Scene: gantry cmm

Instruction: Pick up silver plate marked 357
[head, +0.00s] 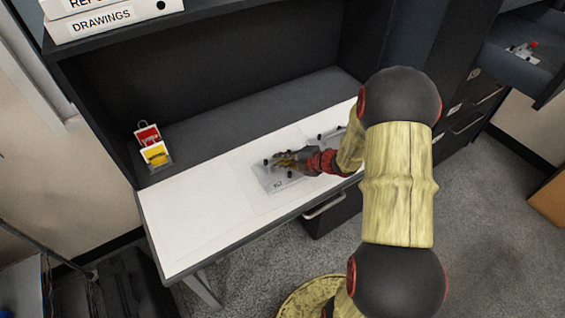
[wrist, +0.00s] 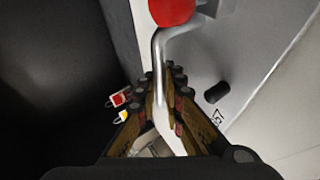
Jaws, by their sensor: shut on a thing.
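A silver plate (head: 265,178) lies on the white worktop, with black pegs and a dark number too small to read surely. In the wrist view, the plate (wrist: 215,62) shows a black peg (wrist: 217,92) and part of the marking. A bent silver lever (wrist: 158,50) with a red knob (wrist: 172,9) rises over it. My gripper (head: 280,160) is above the plate in the head view. In the wrist view, my gripper (wrist: 164,98) is shut with its fingers on both sides of the lever. The fingers hide part of the plate.
A second pale plate with black pegs (head: 325,135) is partly behind my arm. Red (head: 147,133) and yellow (head: 156,153) tags stand at the worktop's left. The white worktop (head: 185,215) is clear at front left. Dark shelving walls close in the back.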

